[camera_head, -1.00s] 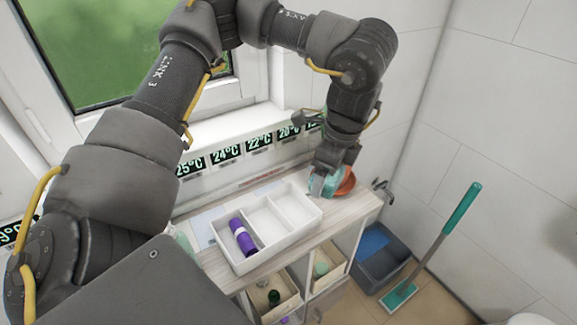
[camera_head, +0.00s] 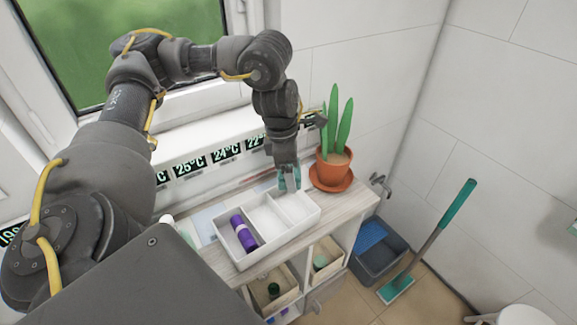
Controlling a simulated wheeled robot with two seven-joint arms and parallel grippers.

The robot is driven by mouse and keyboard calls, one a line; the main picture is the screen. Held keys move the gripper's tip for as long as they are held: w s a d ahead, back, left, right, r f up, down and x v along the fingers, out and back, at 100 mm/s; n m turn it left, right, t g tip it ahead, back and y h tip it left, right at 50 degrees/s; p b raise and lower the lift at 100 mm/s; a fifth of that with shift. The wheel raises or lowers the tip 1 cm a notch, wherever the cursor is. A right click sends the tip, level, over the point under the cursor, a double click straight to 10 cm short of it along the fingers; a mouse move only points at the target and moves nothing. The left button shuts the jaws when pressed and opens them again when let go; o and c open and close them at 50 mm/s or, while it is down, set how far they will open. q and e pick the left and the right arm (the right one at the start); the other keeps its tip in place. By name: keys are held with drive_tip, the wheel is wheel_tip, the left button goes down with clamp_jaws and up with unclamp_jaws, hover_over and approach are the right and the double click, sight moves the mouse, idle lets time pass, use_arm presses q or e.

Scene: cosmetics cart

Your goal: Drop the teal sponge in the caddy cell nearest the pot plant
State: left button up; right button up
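The white caddy (camera_head: 270,247) stands on the cart top and has three cells in a row. A purple cylinder lies in its left cell; the middle and right cells look empty. The pot plant (camera_head: 334,163), green leaves in an orange pot and saucer, stands just right of the caddy, closest to the right cell. My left gripper (camera_head: 289,180) points down at the back of the right cell. It appears shut on the teal sponge (camera_head: 282,182), which is partly hidden by the fingers. Whether the sponge touches the caddy, I cannot tell. My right gripper is out of view.
The purple cylinder (camera_head: 243,233) fills much of the left cell. Temperature labels (camera_head: 190,167) line the wall ledge behind. Shelf bins sit below the cart top. A grey bucket (camera_head: 375,252) and a teal-handled mop (camera_head: 445,225) stand to the right.

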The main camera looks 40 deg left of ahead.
use_arm(q)
drive_tip(key=shift+s+a+f+m, duration=0.1)
drive_tip(key=shift+a+m, duration=0.15)
drive_tip(key=shift+m, duration=0.75)
wheel_tip(320, 180, down, 6)
drive_tip(key=b, duration=0.7)
drive_tip(key=o, duration=1)
